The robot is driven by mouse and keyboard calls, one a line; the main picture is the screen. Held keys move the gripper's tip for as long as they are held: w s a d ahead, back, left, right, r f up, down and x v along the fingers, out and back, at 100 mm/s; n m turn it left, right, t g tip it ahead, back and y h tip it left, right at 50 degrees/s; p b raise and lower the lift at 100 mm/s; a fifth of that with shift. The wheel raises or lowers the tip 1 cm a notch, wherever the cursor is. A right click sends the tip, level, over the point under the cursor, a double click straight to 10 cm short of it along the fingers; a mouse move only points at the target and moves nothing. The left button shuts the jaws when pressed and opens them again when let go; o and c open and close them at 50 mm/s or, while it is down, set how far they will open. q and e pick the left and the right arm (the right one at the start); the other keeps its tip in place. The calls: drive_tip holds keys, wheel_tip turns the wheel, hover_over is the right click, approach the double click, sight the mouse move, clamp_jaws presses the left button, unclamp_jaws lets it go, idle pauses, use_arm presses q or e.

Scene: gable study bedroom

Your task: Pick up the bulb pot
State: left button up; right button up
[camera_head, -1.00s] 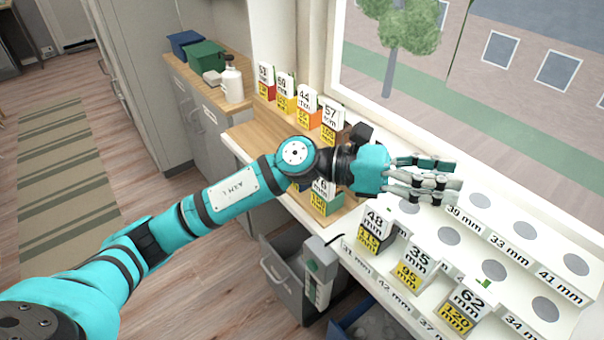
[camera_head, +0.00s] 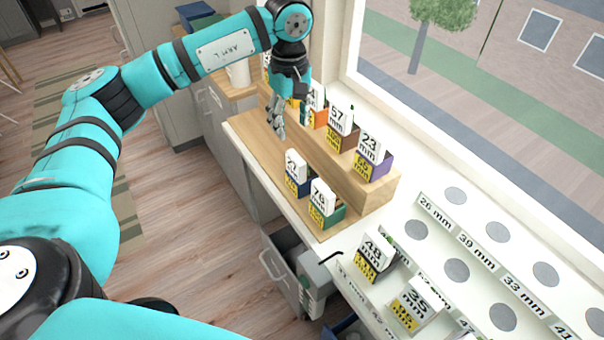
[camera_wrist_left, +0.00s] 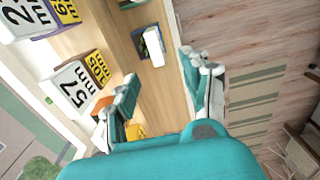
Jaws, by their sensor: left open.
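Several small coloured pots with white number cards stand here; which one is the task's bulb pot I cannot tell. A dark blue pot, card 21 mm (camera_head: 293,166), and a green pot, card 76 mm (camera_head: 322,196), stand on the lower wooden board. My left gripper (camera_head: 277,122) hangs open and empty above the board, beyond the blue pot. In the left wrist view the blue pot (camera_wrist_left: 152,46) lies ahead, between and beyond the spread fingers (camera_wrist_left: 160,76). No finger visibly holds a pot. My right gripper is out of view.
On the raised wooden step stand a brown pot, card 57 mm (camera_head: 341,121), a purple pot, card 23 mm (camera_head: 370,147), and an orange one (camera_head: 318,118). The window is behind; an open drawer (camera_head: 282,262) is below.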

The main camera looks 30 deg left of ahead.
sight(296, 157)
use_arm(q)
drive_tip(key=f, duration=0.2)
drive_tip(key=f+p, duration=0.1)
drive_tip(key=f, duration=0.1)
drive_tip(key=shift+w+a, duration=0.1)
drive_tip(key=shift+w, duration=0.2)
wheel_tip(296, 157, down, 3)
drive_tip(key=shift+f+p, duration=0.1)
drive_tip(key=shift+p, duration=0.45)
drive_tip(key=f+p, duration=0.1)
drive_tip(key=f, duration=0.1)
drive_tip(key=d+f+p, duration=0.1)
drive_tip(key=f, duration=0.1)
drive_tip(key=shift+f, duration=0.15)
drive_tip(key=shift+a+f, duration=0.1)
drive_tip(key=shift+f, duration=0.15)
drive_tip(key=c, duration=0.6)
clamp_jaws()
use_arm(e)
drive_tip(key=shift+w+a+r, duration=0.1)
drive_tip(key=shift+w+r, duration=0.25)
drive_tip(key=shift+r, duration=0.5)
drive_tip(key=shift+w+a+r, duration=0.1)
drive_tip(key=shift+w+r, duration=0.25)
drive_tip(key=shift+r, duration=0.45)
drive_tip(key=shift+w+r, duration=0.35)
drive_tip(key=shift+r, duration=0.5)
